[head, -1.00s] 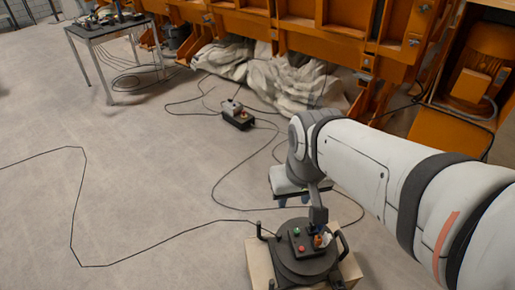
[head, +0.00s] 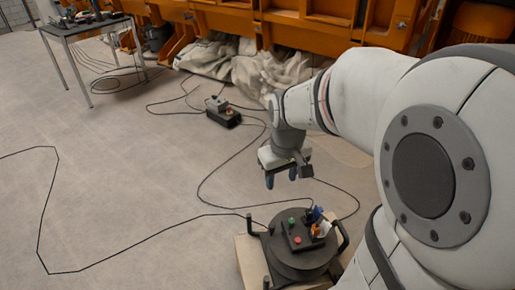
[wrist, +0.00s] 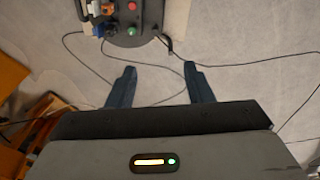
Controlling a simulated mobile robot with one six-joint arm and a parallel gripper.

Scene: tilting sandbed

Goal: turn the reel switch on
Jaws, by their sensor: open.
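The reel (head: 298,257) is a dark round drum with black handles, on a light wooden base at the bottom of the head view. On top is a dark control box with a green button (head: 291,221) and a red button (head: 297,239), and blue and orange-white parts beside it. In the wrist view the reel (wrist: 150,36) is at the top, with the green button (wrist: 131,31) and red button (wrist: 132,6) showing. My gripper (head: 281,180) is open and empty, above and behind the reel, apart from it. Its blue fingers (wrist: 161,82) point towards the floor.
A small dark box (head: 223,115) with a grey top lies on the floor behind. Black cables (head: 202,190) snake across the floor. A table (head: 88,28) with items stands at the back left. Orange machinery (head: 300,20) and pale crumpled cloth (head: 265,72) fill the back. The left floor is mostly clear.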

